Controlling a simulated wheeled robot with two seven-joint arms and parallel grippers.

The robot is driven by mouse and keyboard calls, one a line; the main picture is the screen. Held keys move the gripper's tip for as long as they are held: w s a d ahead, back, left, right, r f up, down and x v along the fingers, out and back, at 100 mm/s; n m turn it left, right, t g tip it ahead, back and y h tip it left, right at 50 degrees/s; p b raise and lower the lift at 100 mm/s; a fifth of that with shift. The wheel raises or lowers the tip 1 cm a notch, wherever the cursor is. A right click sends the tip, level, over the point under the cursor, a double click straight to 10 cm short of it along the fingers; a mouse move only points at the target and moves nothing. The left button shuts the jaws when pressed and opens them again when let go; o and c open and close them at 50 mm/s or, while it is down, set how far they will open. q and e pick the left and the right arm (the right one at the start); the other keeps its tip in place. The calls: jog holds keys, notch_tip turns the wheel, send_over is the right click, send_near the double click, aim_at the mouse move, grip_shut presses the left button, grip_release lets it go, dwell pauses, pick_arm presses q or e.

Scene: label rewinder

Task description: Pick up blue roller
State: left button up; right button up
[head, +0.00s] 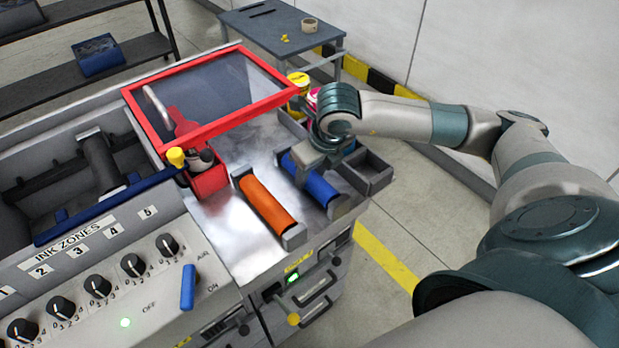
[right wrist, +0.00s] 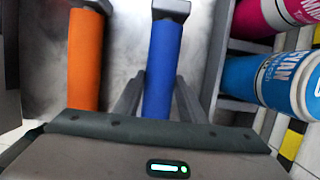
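The blue roller (head: 318,187) lies in a holder on the metal top of the machine, to the right of the orange roller (head: 267,204). My right gripper (head: 303,177) is over the blue roller and covers part of it in the head view. In the right wrist view the blue roller (right wrist: 162,65) runs between the two spread fingers of my right gripper (right wrist: 158,92), one on each side. Whether a finger touches it I cannot tell. The orange roller (right wrist: 87,60) is outside the fingers, to the left. My left gripper is not in view.
A cyan can (right wrist: 272,82) and a magenta can (right wrist: 268,16) stand right of the blue roller. A yellow can (head: 299,84) is behind my gripper. A grey open tray (head: 372,178) is at the right edge. A red-framed cover (head: 218,128) rises at the back.

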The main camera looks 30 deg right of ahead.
aim_at(315, 175)
jog(key=shift+w+r, duration=0.1)
jog(key=shift+r, duration=0.05)
grip_shut()
